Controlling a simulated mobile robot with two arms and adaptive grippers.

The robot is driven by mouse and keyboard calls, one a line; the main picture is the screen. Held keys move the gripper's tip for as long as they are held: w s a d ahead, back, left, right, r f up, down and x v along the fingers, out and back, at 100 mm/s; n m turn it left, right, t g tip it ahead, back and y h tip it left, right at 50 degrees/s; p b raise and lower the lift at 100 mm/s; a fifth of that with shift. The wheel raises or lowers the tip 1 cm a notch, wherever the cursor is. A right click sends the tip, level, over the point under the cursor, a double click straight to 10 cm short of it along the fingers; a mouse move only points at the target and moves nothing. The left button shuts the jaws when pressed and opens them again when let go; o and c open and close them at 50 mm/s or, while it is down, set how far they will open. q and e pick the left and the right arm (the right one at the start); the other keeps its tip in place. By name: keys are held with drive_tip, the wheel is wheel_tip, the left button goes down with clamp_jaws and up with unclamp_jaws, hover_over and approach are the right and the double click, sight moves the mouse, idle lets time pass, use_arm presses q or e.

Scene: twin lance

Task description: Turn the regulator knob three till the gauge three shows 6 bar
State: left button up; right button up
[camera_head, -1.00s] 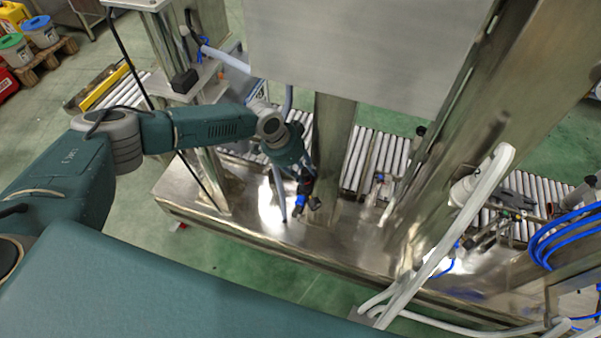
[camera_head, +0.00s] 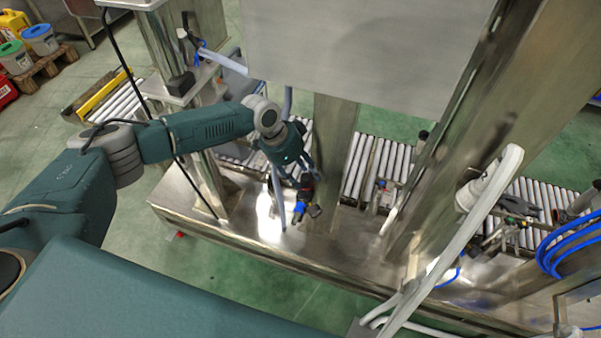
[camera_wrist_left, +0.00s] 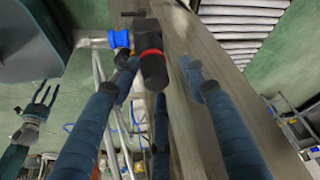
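A regulator with a black knob and a red band (camera_wrist_left: 152,55) shows in the left wrist view, with a blue fitting (camera_wrist_left: 121,39) beside it. In the head view the regulator (camera_head: 304,188) is small, below my left gripper's fingers, with a blue part (camera_head: 299,208) and a dark part (camera_head: 315,211). I cannot tell which number it bears. My left gripper (camera_head: 308,172) is open, its fingers apart on either side of the knob in the wrist view; contact is unclear. No gauge face is readable. My right gripper (camera_wrist_left: 38,105) shows at the left of the wrist view, fingers spread.
A metal post (camera_head: 333,140) stands right behind the regulator, under a large steel panel (camera_head: 360,45). A grey hose (camera_head: 465,240) and blue tubes (camera_head: 560,238) lie to the right. Roller conveyors (camera_head: 380,160) run behind. Green floor lies in front of the steel base (camera_head: 250,240).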

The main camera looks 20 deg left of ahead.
use_arm(q)
drive_tip(key=v, duration=1.2)
drive_tip(key=shift+s, duration=0.15)
